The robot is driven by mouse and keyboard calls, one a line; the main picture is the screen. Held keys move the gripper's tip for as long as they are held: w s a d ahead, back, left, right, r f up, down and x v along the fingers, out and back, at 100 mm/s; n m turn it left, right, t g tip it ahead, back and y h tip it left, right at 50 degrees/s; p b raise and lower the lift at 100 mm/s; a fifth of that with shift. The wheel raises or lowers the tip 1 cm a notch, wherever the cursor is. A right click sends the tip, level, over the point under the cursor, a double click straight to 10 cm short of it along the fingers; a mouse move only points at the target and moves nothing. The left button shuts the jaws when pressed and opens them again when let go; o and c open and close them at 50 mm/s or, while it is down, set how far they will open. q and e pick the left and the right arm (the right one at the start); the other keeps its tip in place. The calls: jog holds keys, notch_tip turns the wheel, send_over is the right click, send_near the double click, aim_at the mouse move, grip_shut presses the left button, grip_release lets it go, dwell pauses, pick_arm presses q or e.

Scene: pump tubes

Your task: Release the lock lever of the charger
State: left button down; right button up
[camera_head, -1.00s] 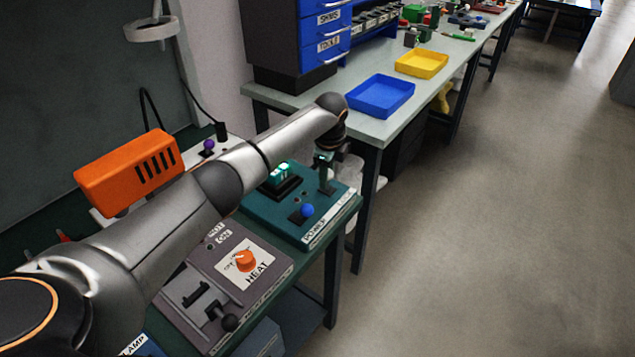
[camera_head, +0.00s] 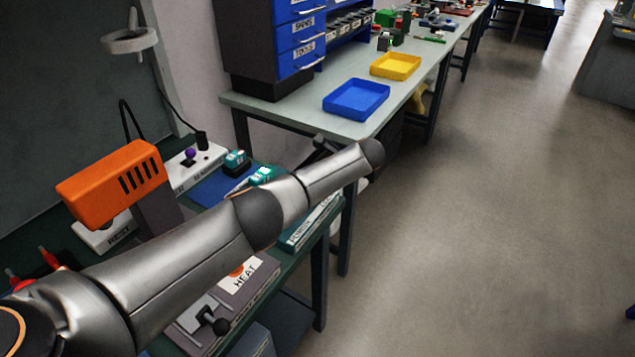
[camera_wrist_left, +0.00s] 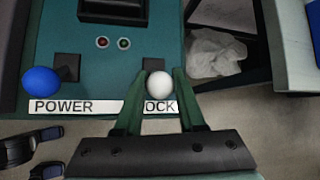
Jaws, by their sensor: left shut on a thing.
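The charger is a teal box; its front edge shows beyond my left arm in the head view (camera_head: 312,222), and its top fills much of the wrist view (camera_wrist_left: 125,72). The lock lever has a white ball knob (camera_wrist_left: 159,86) above a label reading "OCK", its first letter hidden by a finger. My left gripper (camera_wrist_left: 160,77) has its green fingers on either side of this knob, shut on it. A blue ball knob (camera_wrist_left: 40,81) stands left, by the "POWER" label. In the head view my forearm hides the left gripper and both levers. My right gripper is not in view.
A grey heat panel (camera_head: 240,278) with a black-knobbed lever is partly under my arm. An orange box-shaped device (camera_head: 112,183) stands behind it. The blue tray (camera_head: 356,98) and yellow tray (camera_head: 396,66) are on the far bench. Open floor lies to the right.

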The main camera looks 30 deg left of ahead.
pick_arm(q)
jog(key=shift+f, duration=0.1)
jog(key=c, duration=0.5)
grip_release()
jog(key=shift+d+r, duration=0.2)
jog(key=shift+r, duration=0.15)
jog(key=p+v, duration=0.2)
jog(key=v, duration=1)
jog(key=shift+s, duration=0.15)
jog(key=shift+f, duration=0.15)
